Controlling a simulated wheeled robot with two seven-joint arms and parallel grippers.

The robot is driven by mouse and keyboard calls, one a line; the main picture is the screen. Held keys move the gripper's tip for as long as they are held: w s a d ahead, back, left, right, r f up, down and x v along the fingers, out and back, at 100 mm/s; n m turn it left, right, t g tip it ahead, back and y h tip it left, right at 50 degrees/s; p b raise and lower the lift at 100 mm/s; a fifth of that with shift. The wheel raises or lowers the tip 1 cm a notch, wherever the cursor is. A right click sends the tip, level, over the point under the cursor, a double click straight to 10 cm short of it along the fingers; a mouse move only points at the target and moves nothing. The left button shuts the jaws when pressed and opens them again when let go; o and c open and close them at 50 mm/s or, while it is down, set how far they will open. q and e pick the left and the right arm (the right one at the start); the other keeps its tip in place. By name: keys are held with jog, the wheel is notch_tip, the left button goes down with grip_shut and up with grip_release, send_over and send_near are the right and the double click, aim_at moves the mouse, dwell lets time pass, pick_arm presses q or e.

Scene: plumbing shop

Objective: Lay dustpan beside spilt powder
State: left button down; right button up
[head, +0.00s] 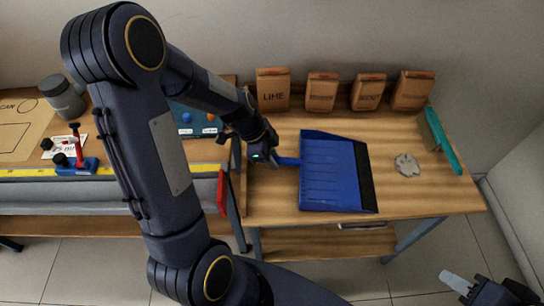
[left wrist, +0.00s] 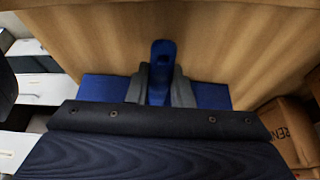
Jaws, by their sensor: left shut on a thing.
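A blue dustpan (head: 330,172) with a black front lip lies on or just above the wooden bench; I cannot tell which. Its lip faces right, toward a small grey-white patch of spilt powder (head: 407,165), with a gap of bare wood between. My left gripper (head: 274,158) is shut on the dustpan's handle at its left side. In the left wrist view the blue handle (left wrist: 162,62) stands between the grey fingers, with blue pan showing on both sides. My right gripper (head: 455,281) shows only in part at the lower right corner, away from the bench.
Several brown paper bags, one marked LIME (head: 273,90), stand along the back of the wooden bench (head: 440,197). A teal-backed brush (head: 446,143) lies right of the powder. A second bench at left holds a grey pot (head: 64,98) and a red and blue tool (head: 78,160).

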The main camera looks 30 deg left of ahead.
pick_arm(q)
jog(key=c, duration=1.2)
grip_release()
jog(key=shift+r, duration=0.1)
jog(key=v, duration=0.7)
jog(key=shift+a+r, duration=0.15)
jog(key=shift+r, duration=0.15)
jog(key=s+d+r+n+t, duration=0.1)
jog(key=s+d+r+n, duration=0.2)
jog(key=s+n, duration=0.4)
jog(key=s+d+r+n+t, duration=0.2)
jog(key=s+d+r+n, duration=0.1)
jog(key=s+r+n, duration=0.2)
jog(key=s+n, duration=0.2)
jog(key=s, duration=0.2)
jog(key=shift+s+d+r+n+t, duration=0.2)
jog(key=shift+d+n+t, duration=0.1)
jog(key=shift+d+n, duration=0.1)
